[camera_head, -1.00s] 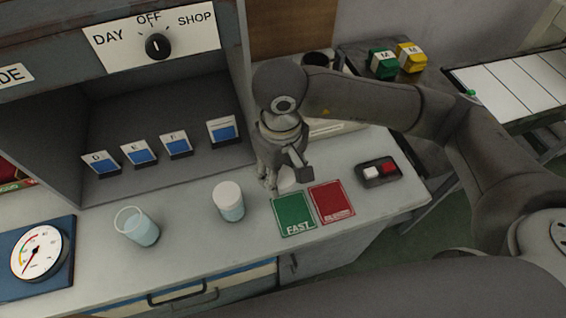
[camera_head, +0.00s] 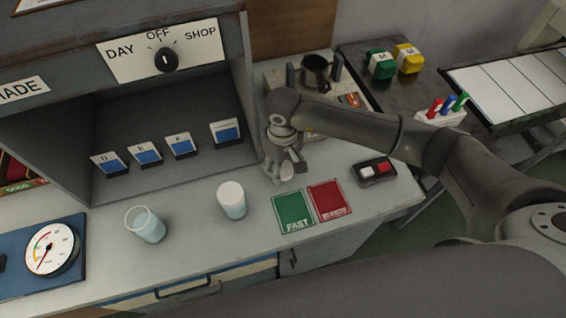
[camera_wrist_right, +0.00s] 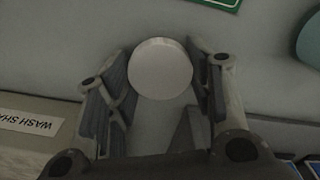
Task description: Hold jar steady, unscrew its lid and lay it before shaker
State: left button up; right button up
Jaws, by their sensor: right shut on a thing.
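The jar (camera_head: 232,205), pale blue with a white top, stands upright on the counter, left of the gripper. I cannot tell whether that white top is a lid. The shaker (camera_head: 345,90) is at the back right, partly hidden by my arm; its label (camera_wrist_right: 30,123) shows in the right wrist view. My left gripper is not in view.
An open glass (camera_head: 146,226) stands left of the jar. Green (camera_head: 293,211) and red (camera_head: 331,201) cards lie in front of the right gripper, with a switch box (camera_head: 374,171) beyond. A dial gauge (camera_head: 52,248) is at far left. A dark pot (camera_head: 316,72) is on the shaker.

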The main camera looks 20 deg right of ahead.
aim_at(283, 169)
jog(key=shift+f, duration=0.2)
jog(key=o, duration=1.1)
jog(key=shift+r, duration=0.15)
jog(key=shift+r, duration=0.2)
notch_tip(283, 169, up, 12)
jog(key=b, duration=0.3)
jog(key=shift+f, duration=0.15)
